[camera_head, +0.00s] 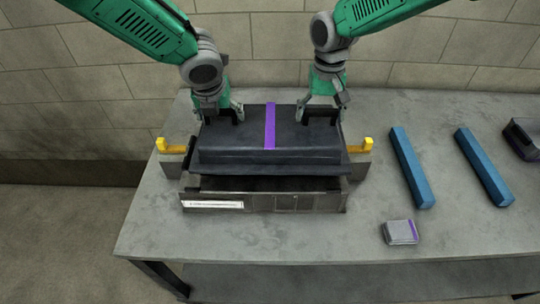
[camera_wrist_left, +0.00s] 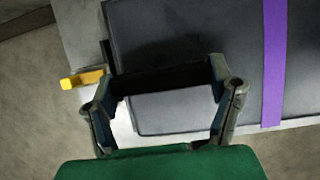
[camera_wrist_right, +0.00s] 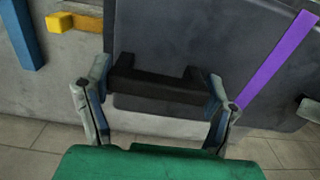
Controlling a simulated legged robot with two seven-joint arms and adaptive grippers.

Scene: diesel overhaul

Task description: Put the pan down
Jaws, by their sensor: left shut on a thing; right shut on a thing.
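The pan (camera_head: 235,155) is a dark grey, wide, box-like piece with a purple stripe (camera_head: 270,125) across its middle. It is over a grey metal block (camera_head: 315,203) on the table, with a dark band between them at the front. I cannot tell whether they touch. My left gripper (camera_head: 222,115) is shut on the pan's black left handle (camera_wrist_left: 165,80). My right gripper (camera_head: 322,114) is shut on its black right handle (camera_wrist_right: 160,85). The pan looks about level. Its underside is hidden.
Yellow clamps (camera_head: 174,146) (camera_head: 355,147) stand at both sides of the block. Two blue bars (camera_head: 411,168) (camera_head: 484,168) lie parallel on the table (camera_head: 300,251) at right. A small grey box (camera_head: 401,232) lies in front of them, a dark object (camera_head: 523,138) at the right edge.

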